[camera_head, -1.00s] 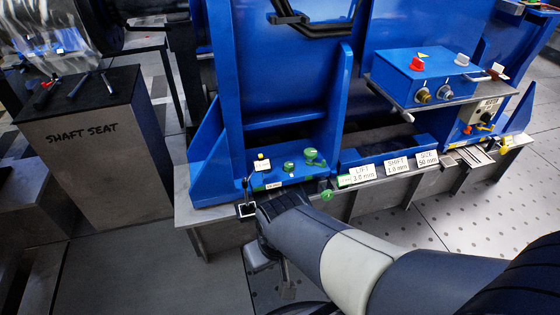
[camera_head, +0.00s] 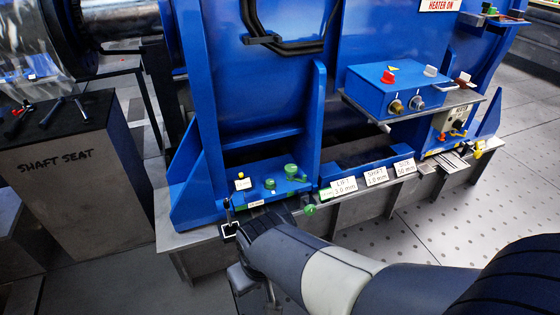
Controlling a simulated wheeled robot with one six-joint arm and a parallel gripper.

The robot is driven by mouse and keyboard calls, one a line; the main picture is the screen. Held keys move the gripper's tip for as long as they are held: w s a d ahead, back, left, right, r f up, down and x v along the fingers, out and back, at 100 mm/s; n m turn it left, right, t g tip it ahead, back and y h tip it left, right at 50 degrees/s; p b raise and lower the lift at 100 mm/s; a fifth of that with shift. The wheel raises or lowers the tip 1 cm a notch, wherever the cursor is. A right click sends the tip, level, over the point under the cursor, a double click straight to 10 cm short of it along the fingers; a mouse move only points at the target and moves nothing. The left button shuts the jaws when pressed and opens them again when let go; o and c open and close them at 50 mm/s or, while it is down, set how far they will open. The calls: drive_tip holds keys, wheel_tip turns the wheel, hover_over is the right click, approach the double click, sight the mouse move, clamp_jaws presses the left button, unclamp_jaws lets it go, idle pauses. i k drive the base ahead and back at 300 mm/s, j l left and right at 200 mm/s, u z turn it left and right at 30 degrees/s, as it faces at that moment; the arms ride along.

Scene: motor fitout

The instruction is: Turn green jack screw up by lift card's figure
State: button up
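The lift card (camera_head: 344,185) stands on the bench front and seems to read 3.0 mm. A green knob (camera_head: 310,210) sits low at the bench edge, just right of my wrist. Two more green knobs, an upper one (camera_head: 291,170) and a lower one (camera_head: 270,184), stand on the blue foot. Which one is the jack screw I cannot tell for sure. My gripper (camera_head: 243,280) points down at the bench's front edge, left of the low green knob. Its fingers are unclear and mostly hidden by my wrist.
A shift card (camera_head: 375,176) and a size card (camera_head: 405,168) stand right of the lift card. A yellow-topped knob (camera_head: 241,176) is on the blue foot. A blue control box (camera_head: 400,92) overhangs on the right. The shaft seat block (camera_head: 70,170) is at left. Floor at right is clear.

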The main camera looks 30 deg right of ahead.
sight(290, 169)
drive_tip(key=i+l+u, duration=0.1)
drive_tip(key=l, duration=1.15)
drive_tip(key=i+u, duration=0.05)
